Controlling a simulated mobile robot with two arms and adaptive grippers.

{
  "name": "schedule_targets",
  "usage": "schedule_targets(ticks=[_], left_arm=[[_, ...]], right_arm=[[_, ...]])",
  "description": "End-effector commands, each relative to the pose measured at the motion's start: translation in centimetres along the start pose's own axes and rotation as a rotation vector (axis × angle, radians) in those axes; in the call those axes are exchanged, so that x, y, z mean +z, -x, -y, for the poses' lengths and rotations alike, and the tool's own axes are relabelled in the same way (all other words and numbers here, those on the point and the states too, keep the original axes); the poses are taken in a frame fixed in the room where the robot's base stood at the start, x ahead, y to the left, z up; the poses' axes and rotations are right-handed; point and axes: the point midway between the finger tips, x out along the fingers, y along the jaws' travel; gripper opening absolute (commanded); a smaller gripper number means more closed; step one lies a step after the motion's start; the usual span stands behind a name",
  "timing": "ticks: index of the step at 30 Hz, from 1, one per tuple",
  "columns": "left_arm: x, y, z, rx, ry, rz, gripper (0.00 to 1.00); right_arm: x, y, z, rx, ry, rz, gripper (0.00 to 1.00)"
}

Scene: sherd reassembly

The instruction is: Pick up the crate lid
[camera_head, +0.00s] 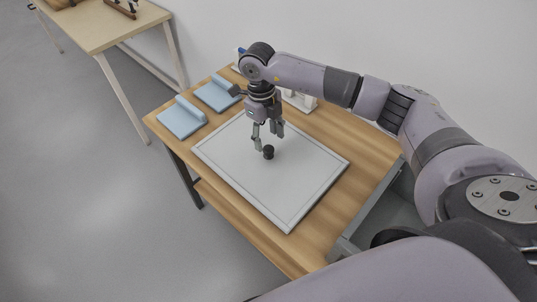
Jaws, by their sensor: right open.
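The crate lid (235,165) is a flat, light grey rectangular panel with a raised rim. It lies on the wooden table and has a small black knob (268,153) near its middle. My right gripper (269,147) points down with its fingers apart, just above or around the knob. I cannot tell whether the fingers touch the knob. My left gripper is not in view.
Two light blue folded pieces (181,118) lie at the table's left end. A white object (300,100) stands behind my right arm. A grey bin (372,212) is at the table's right edge. Another table (100,27) stands at the upper left.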

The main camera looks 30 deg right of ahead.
Motion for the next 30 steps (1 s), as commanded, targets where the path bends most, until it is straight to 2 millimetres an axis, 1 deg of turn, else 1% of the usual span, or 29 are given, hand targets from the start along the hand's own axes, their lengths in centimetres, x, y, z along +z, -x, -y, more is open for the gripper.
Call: schedule_targets(ticks=[2, 7, 10, 14, 20, 30], left_arm=[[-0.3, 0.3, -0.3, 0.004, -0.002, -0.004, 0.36], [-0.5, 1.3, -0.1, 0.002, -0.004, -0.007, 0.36], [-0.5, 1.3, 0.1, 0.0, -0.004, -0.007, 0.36], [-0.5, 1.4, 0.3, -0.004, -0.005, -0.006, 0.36], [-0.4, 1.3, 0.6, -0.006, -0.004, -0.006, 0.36], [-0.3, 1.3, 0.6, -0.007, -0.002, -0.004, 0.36]], right_arm=[[-0.1, -0.6, -0.1, 0.001, -0.001, -0.004, 0.51], [-0.1, -3.1, -0.4, 0.002, 0.0, -0.006, 0.51], [0.0, -4.5, -0.3, 0.001, 0.0, -0.004, 0.51], [0.0, -5.2, -0.3, 0.001, 0.0, -0.002, 0.51], [0.0, -5.2, -0.3, 0.001, 0.0, -0.001, 0.5], [0.0, -5.2, -0.3, 0.001, 0.0, -0.001, 0.28]])
